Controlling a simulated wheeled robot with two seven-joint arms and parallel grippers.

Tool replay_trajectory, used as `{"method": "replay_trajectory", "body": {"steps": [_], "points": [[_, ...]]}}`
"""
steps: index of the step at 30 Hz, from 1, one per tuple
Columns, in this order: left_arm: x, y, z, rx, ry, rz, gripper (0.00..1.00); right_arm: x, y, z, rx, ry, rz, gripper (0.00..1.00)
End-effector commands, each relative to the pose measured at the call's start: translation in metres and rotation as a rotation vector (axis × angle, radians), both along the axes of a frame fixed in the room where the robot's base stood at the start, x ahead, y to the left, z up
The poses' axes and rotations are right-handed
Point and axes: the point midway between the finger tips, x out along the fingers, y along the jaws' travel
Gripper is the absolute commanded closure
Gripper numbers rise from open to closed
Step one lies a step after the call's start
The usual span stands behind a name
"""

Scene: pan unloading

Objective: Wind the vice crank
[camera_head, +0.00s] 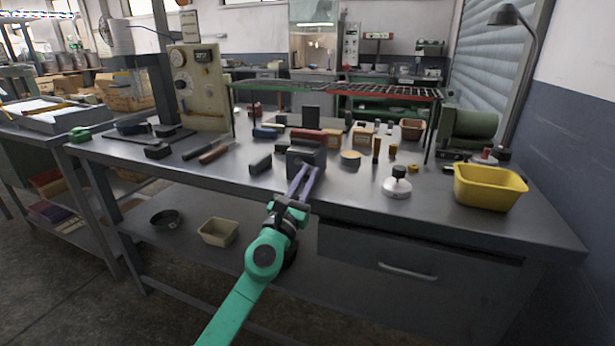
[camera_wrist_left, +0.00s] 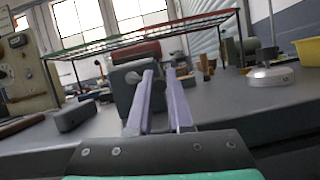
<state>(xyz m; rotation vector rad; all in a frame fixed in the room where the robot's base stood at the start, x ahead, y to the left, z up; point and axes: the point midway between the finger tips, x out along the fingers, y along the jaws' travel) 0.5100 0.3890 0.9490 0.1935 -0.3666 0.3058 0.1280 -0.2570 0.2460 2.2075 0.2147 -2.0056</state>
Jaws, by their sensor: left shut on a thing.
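The vice (camera_head: 306,157) is a dark grey block at the front middle of the workbench, with a reddish piece on its top. It also shows in the left wrist view (camera_wrist_left: 122,90), left of my fingers, with a small round grey hub (camera_wrist_left: 132,77) on its near face. My left gripper (camera_head: 310,168) reaches up from the bench's front edge, its two pale purple fingers touching or nearly touching the vice front. It is shut on the vice crank, which is mostly hidden at the fingertips (camera_wrist_left: 160,72). My right gripper is out of view.
On the bench (camera_head: 350,197), a dark block (camera_head: 260,164) lies left of the vice. A wire rack (camera_head: 385,92) spans the back. The bench front right is bare.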

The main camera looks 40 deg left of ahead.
Motion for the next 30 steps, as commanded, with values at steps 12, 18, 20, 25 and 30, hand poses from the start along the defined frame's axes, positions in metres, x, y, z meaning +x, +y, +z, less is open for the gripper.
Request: {"method": "replay_trajectory", "body": {"steps": [12, 18, 20, 25, 30], "points": [[0.001, -0.002, 0.01, -0.166, -0.057, -0.001, 1.0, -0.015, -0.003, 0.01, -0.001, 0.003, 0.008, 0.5], [0.001, -0.002, 0.018, -0.329, -0.115, -0.001, 1.0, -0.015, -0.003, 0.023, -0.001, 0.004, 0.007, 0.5], [0.001, -0.002, 0.021, -0.384, -0.133, -0.002, 1.0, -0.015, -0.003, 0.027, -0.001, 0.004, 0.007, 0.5], [0.0, -0.001, 0.028, -0.535, -0.187, -0.001, 1.0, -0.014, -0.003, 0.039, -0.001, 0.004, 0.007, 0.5], [-0.001, 0.001, 0.035, -0.688, -0.242, 0.0, 1.0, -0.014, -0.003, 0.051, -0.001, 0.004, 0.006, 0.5]]}}
